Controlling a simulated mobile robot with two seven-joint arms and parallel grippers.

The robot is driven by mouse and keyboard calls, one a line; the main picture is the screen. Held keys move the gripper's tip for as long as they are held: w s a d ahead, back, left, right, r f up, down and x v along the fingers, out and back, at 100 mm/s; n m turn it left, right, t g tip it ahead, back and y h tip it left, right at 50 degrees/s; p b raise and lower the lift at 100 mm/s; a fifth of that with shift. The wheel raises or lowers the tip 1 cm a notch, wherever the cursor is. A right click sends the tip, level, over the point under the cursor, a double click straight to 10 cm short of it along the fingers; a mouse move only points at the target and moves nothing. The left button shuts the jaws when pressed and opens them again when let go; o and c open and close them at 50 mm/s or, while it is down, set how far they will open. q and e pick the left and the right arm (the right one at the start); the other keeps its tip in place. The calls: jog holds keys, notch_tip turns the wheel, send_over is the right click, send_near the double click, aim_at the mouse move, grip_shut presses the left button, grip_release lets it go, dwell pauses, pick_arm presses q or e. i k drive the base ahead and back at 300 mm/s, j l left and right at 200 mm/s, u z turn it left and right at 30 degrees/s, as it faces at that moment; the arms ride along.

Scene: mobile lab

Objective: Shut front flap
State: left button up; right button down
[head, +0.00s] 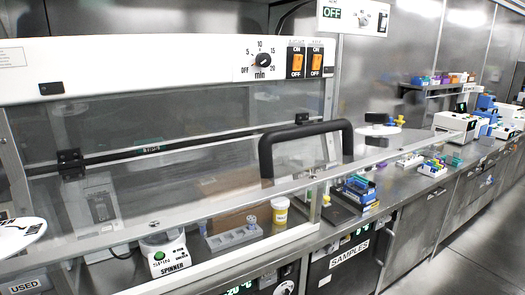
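The clear front flap (200,187) belongs to the white-topped cabinet (130,70) that fills the left half of the head view. Black hinges (70,160) sit along a dark bar across the clear front. A pale metal edge (245,201) runs from lower left up to the right, in front of the items inside. How far the flap stands open cannot be told from this one view. A thick black arch-shaped handle (305,130) stands at the cabinet's right end. Neither of my grippers can be made out.
Blue racks (357,190) sit right of the cabinet on the steel bench. A drawer marked SAMPLES (349,254) is below. The floor at right (470,250) is clear.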

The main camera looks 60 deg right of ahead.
aim_at(307, 154)
jog(key=z, duration=2.2)
jog(key=i+j, duration=0.05)
